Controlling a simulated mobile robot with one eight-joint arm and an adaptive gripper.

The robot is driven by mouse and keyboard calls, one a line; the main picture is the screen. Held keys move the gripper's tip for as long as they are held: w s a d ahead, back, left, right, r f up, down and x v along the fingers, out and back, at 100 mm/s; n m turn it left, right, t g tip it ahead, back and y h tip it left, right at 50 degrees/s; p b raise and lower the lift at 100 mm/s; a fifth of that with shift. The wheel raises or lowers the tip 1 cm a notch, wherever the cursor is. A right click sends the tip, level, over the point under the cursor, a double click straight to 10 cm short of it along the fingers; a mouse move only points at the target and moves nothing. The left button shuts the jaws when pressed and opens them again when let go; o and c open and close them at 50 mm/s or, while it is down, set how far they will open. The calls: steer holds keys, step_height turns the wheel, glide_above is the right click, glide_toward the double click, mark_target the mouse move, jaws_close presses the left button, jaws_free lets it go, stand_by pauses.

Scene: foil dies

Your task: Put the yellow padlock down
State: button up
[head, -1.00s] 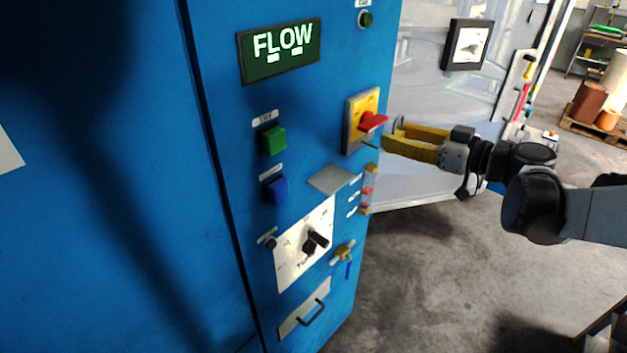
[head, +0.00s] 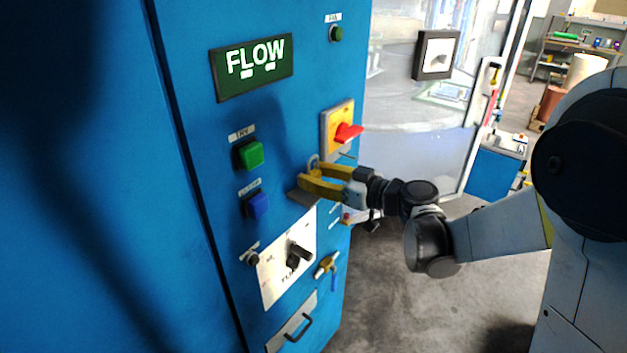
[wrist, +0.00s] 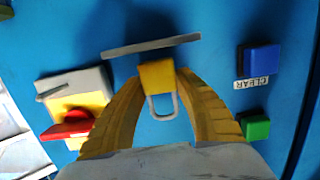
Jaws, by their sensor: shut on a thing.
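The yellow padlock (wrist: 157,76) is between the yellow fingers of my gripper (head: 311,182), which is shut on it. Its body points toward the shelf and its grey shackle (wrist: 162,107) toward my palm in the wrist view. The shackle also stands up above the fingers in the head view (head: 313,161). A small grey shelf (head: 302,198) on the blue cabinet is just below the padlock; its edge shows in the wrist view (wrist: 150,45). I cannot tell whether the padlock touches it. The fingers hide much of the padlock in the head view.
A red rotary switch (head: 347,133) on a yellow plate is above right of my gripper. A green button (head: 251,154) and a blue button (head: 257,205) are to the left. A dial panel (head: 287,258) and a small yellow valve (head: 326,264) are below.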

steer(key=shift+f, duration=0.5)
steer(key=shift+f, duration=0.1)
steer(key=o, duration=1.2)
